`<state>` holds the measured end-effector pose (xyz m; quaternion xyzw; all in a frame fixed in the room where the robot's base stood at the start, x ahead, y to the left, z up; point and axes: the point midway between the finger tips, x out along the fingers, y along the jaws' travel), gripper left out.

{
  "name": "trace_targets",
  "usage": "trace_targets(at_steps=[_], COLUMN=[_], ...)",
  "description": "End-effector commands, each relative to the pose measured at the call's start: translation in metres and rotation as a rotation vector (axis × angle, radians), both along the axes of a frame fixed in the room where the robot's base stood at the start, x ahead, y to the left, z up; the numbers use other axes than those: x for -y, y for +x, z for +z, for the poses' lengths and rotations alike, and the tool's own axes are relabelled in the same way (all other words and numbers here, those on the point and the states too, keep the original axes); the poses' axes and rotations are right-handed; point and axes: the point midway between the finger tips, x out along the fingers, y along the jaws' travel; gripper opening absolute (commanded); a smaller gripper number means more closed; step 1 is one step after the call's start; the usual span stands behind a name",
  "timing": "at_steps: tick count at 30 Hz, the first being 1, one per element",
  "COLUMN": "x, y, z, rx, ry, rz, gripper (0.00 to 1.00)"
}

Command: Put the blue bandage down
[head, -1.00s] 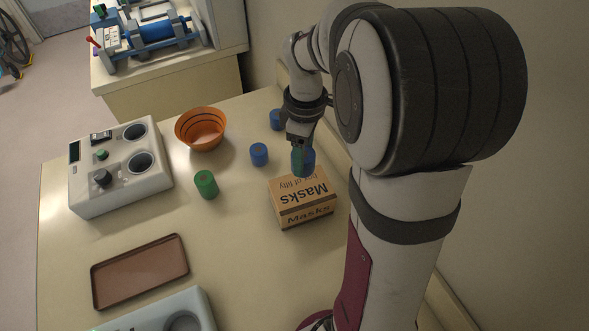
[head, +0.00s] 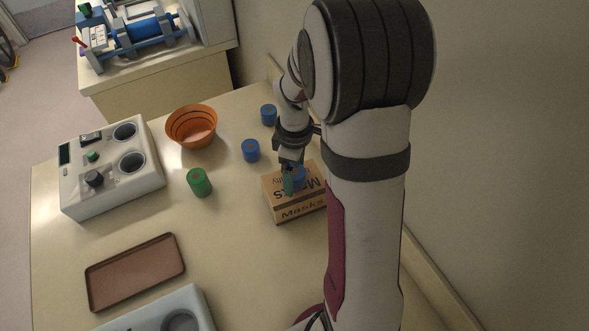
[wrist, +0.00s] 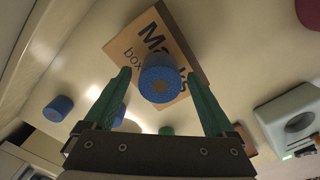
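A blue bandage roll (head: 300,174) is at the top of the cardboard masks box (head: 293,211), partly hidden by my gripper in the head view. In the wrist view the blue bandage (wrist: 160,78) shows end-on between the green fingers, over the box (wrist: 128,40), with a gap on each side. It appears to rest on the box top. My gripper (wrist: 158,82) is open around it, pointing down at the box; it also shows in the head view (head: 290,182).
Two other blue rolls (head: 251,151) (head: 269,114) and a green roll (head: 199,182) stand on the table. An orange bowl (head: 191,127), a white device (head: 110,166) and a brown tray (head: 136,271) lie left. The table between tray and box is clear.

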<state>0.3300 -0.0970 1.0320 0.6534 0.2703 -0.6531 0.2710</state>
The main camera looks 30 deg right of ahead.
Motion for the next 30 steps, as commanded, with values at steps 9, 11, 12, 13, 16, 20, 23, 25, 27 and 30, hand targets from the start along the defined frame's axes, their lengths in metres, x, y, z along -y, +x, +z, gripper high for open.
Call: trace_targets(at_steps=[9,11,12,13,16,20,23,25,27,30], x=[0.000,0.000,0.001,0.000,0.000,0.000,-0.004,-0.026,-0.061,-0.101], y=[0.001,0.001,0.002,0.001,0.001,0.000,-0.004,-0.026,-0.068,-0.132], z=[0.022,0.039,0.052,0.061,0.088,0.112,0.123,0.133,0.140,0.136], rx=[0.006,0.006,0.008,0.008,0.006,0.003,0.004,0.004,-0.003,-0.043], ry=[-0.002,-0.002,-0.003,-0.002,-0.002,-0.001,0.002,0.021,0.055,0.098], rz=[0.001,0.000,0.001,0.000,0.000,0.000,-0.025,-0.166,-0.423,-0.810], gripper=[0.90,0.90,0.90,0.90,0.90,0.90,0.90,0.90,0.90,0.90])
